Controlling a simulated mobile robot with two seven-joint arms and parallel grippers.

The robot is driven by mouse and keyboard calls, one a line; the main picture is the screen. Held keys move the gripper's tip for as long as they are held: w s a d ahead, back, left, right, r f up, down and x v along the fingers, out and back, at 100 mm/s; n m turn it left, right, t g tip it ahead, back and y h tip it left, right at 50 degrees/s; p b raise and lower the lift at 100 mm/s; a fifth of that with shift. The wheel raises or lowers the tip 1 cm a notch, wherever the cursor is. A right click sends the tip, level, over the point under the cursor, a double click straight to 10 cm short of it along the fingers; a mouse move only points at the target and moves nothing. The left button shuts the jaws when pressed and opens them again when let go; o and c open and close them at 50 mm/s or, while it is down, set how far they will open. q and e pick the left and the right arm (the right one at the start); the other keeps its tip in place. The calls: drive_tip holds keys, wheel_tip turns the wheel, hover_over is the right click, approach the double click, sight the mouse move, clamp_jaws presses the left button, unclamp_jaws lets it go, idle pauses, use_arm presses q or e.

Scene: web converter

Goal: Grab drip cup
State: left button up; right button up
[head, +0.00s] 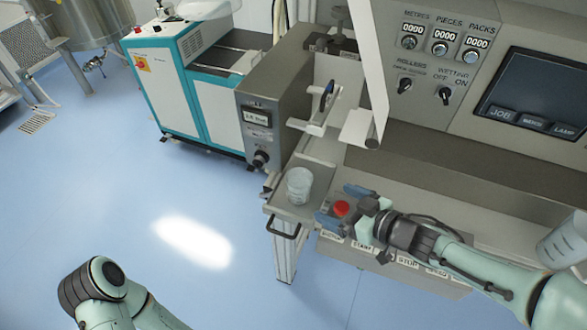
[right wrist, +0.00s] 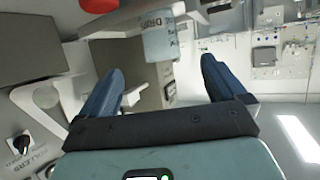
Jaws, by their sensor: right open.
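The drip cup (head: 299,186), a small clear cup, stands upright on a grey side shelf (head: 290,208) at the machine's left end. In the right wrist view the cup (right wrist: 160,40) shows with lettering that reads "DRIP", beyond the fingertips and between their lines. My right gripper (head: 336,206) is open and empty, just right of the cup and apart from it. Its two blue fingers show spread in the right wrist view (right wrist: 162,68). My left arm shows at the lower left, but its gripper is out of view.
A red button (head: 341,208) sits beside my right gripper's fingers. A handle (head: 284,228) projects from the shelf's front. Another clear container (head: 565,240) stands at the right edge. The control box (head: 262,115) rises behind the shelf. Blue floor is free at the left.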

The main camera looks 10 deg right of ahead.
sight(308, 193)
drive_tip(key=b+x, duration=0.2)
drive_tip(key=x, duration=0.4)
drive_tip(key=shift+s+f, duration=0.1)
drive_tip(key=shift+f, duration=0.05)
drive_tip(key=b+x, duration=0.1)
drive_tip(key=x, duration=0.1)
drive_tip(key=shift+w, duration=0.45)
drive_tip(key=x, duration=0.1)
drive_tip(key=b+x, duration=0.1)
drive_tip(key=x, duration=0.2)
drive_tip(key=shift+s+a+f+b, duration=0.15)
drive_tip(key=shift+a+f+b, duration=0.05)
drive_tip(key=shift+f+b, duration=0.2)
drive_tip(key=shift+w+a+f, duration=0.1)
drive_tip(key=shift+w+a, duration=0.1)
drive_tip(key=shift+w, duration=0.2)
use_arm(q)
drive_tip(key=f, duration=0.1)
drive_tip(key=s+f, duration=0.1)
drive_tip(key=f, duration=0.3)
drive_tip(key=shift+s+f, duration=0.15)
drive_tip(key=shift+s, duration=0.2)
use_arm(e)
drive_tip(key=c, duration=1.2)
